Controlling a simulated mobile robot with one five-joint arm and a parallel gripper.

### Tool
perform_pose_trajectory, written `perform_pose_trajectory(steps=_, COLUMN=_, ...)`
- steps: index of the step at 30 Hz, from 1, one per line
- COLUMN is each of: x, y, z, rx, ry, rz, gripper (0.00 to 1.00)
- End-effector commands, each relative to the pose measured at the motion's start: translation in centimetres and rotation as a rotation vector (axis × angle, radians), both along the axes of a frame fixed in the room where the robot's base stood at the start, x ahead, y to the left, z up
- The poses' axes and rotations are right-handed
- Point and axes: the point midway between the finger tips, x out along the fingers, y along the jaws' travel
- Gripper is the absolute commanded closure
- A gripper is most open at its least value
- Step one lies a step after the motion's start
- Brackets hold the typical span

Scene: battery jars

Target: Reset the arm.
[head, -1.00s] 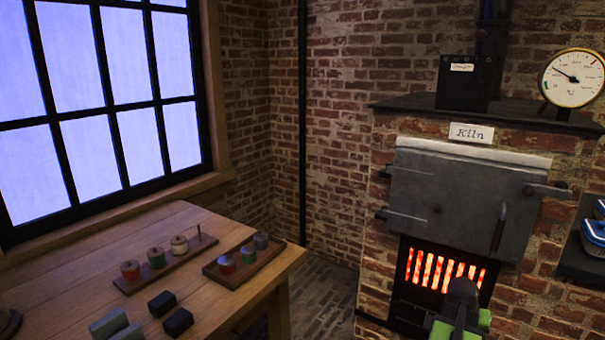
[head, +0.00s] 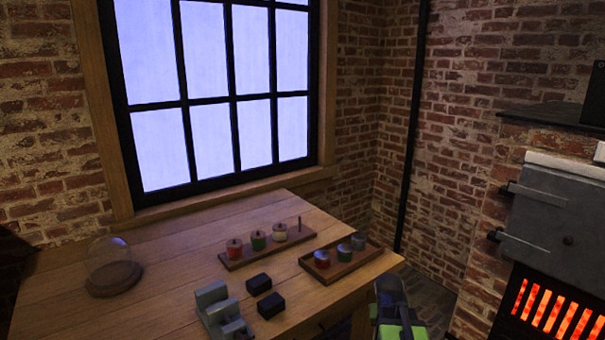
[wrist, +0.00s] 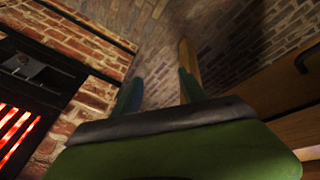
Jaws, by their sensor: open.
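My gripper (wrist: 160,88) shows in the wrist view with its two fingers apart and nothing between them. Beyond the fingers are brick wall and dark floor. In the head view my green and dark arm end (head: 392,315) is at the bottom, right of centre, in front of the table's right corner. Its fingertips cannot be made out there.
The wooden table (head: 150,310) holds a rack of jars (head: 240,258), a tray of jars (head: 325,272), two black blocks (head: 270,305), a grey fixture (head: 215,305) and a glass dome (head: 110,265). The glowing kiln (head: 550,230) stands right.

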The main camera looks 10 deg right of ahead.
Motion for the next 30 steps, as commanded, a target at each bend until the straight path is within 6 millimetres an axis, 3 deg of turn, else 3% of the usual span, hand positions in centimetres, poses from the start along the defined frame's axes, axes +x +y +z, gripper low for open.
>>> perform_pose_trajectory(steps=1, x=0.7, y=3.8, z=-0.2, rx=0.017, ry=0.012, rz=0.056, gripper=0.50)
perform_pose_trajectory(steps=3, x=1.1, y=8.3, z=-0.4, rx=0.041, ry=0.034, rz=0.121, gripper=0.50)
perform_pose_trajectory(steps=8, x=0.4, y=16.9, z=-0.9, rx=0.098, ry=0.092, rz=0.242, gripper=0.50)
perform_pose_trajectory(steps=12, x=-2.3, y=22.7, z=-1.3, rx=0.166, ry=0.179, rz=0.316, gripper=0.50)
perform_pose_trajectory(steps=14, x=-4.9, y=23.2, z=-1.4, rx=0.230, ry=0.264, rz=0.308, gripper=0.50)
perform_pose_trajectory(steps=15, x=-4.9, y=23.0, z=0.7, rx=0.231, ry=0.276, rz=0.308, gripper=0.50)
perform_pose_trajectory(steps=23, x=-4.7, y=22.8, z=8.7, rx=0.227, ry=0.269, rz=0.306, gripper=0.50)
perform_pose_trajectory(steps=30, x=-4.7, y=22.8, z=17.1, rx=0.227, ry=0.268, rz=0.306, gripper=0.50)
